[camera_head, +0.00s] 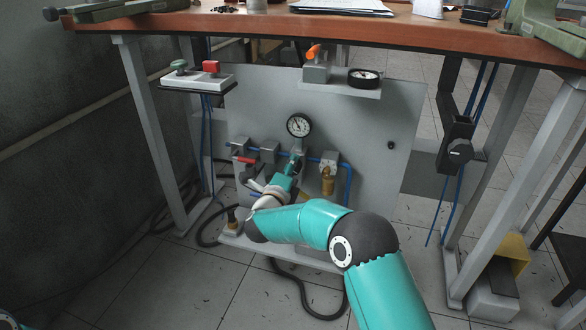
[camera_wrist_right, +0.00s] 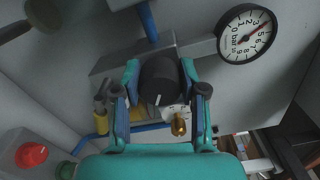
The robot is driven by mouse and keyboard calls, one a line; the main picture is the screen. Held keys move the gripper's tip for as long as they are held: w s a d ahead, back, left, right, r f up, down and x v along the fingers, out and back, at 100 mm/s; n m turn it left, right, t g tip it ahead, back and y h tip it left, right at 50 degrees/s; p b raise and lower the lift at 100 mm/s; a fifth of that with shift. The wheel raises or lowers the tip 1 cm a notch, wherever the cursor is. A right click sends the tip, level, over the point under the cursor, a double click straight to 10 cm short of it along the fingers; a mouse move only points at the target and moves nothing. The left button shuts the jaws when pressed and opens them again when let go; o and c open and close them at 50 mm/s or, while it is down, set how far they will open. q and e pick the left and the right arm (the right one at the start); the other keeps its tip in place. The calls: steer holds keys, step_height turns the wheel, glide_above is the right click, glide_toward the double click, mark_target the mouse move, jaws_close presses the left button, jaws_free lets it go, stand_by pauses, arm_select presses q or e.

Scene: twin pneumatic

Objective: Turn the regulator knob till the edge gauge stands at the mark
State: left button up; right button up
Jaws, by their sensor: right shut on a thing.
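The black regulator knob (camera_wrist_right: 160,80) with a white pointer line sits between the two fingers of my right gripper (camera_wrist_right: 163,95), which is shut on it. In the head view my right gripper (camera_head: 289,172) is at the grey panel, and it hides the knob there. A round white-faced gauge (camera_head: 299,125) stands just above the gripper on the panel. It shows large in the wrist view (camera_wrist_right: 246,34), with a bar scale and a needle. A second, black-rimmed gauge (camera_head: 364,77) lies face-up on the shelf at the panel's upper edge; its reading is too small to tell. My left gripper is out of view.
A brass fitting (camera_head: 327,181) hangs right of my gripper, and a red lever (camera_head: 244,160) is to its left. A shelf with red and green buttons (camera_head: 197,80) is at upper left. The wooden bench top (camera_head: 250,27) overhangs the panel. Hoses lie below.

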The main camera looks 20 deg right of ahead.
steer(key=shift+s+d+f, duration=0.1)
steer(key=shift+d+f, duration=0.15)
steer(key=shift+d, duration=0.05)
steer(key=o, duration=0.9)
steer(key=shift+o, duration=1.2)
steer(key=shift+a, duration=0.1)
steer(key=shift+r, duration=0.1)
steer(key=shift+a, duration=0.1)
steer(key=v, duration=1.2)
